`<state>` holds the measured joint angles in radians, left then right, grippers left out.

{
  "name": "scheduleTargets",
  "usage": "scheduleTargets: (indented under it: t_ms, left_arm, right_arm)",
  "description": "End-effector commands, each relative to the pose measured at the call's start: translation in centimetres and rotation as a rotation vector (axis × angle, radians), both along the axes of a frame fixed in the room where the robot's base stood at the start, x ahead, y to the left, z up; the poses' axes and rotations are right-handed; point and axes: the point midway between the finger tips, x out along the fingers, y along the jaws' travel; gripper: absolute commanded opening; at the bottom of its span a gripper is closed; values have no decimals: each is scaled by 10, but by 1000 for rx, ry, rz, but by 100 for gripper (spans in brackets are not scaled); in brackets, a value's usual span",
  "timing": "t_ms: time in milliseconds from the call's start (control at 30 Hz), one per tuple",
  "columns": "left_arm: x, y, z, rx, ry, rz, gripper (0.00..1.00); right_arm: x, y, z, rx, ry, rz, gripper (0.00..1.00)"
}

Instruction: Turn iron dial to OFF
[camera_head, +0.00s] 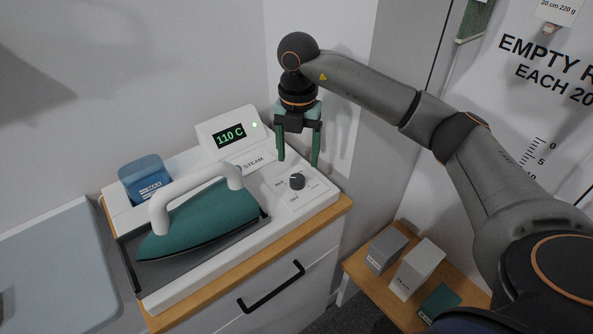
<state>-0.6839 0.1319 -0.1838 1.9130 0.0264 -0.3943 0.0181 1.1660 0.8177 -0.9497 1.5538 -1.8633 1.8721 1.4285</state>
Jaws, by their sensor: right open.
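The iron station (185,283) is a white unit on a wooden-topped cabinet. Its black dial (297,181) sits on a white panel at the right end, with a label reading OFF at the panel's lower left. A green iron (200,222) with a white handle rests on the dark plate. The display (230,136) reads 110 C with a green light beside it. My right gripper (299,163) is open and points down, above and behind the dial, with its two green fingers apart and empty. The dial's exact pointer direction is too small to tell. My left gripper is not in view.
A blue water tank (146,180) stands at the station's back left. A grey board (50,270) lies at the far left. On the right, a low wooden shelf (366,282) holds grey boxes (417,268) and a green box. A wall stands close behind the gripper.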

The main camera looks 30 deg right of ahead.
Motion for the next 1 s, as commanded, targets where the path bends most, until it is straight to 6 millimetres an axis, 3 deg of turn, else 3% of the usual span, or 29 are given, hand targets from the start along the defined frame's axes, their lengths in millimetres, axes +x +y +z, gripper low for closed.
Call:
scheduleTargets:
  t_ms: [100,300,733,1000]
  left_arm:
    - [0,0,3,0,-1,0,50]
    - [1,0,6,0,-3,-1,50]
    - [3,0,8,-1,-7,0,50]
    - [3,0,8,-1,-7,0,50]
  right_arm:
    - [-1,0,-25,-1,5,0,74]
    - [0,0,-53,1,1,1,74]
    - [0,1,-64,2,-1,2,74]
    - [0,1,-64,3,-2,2,44]
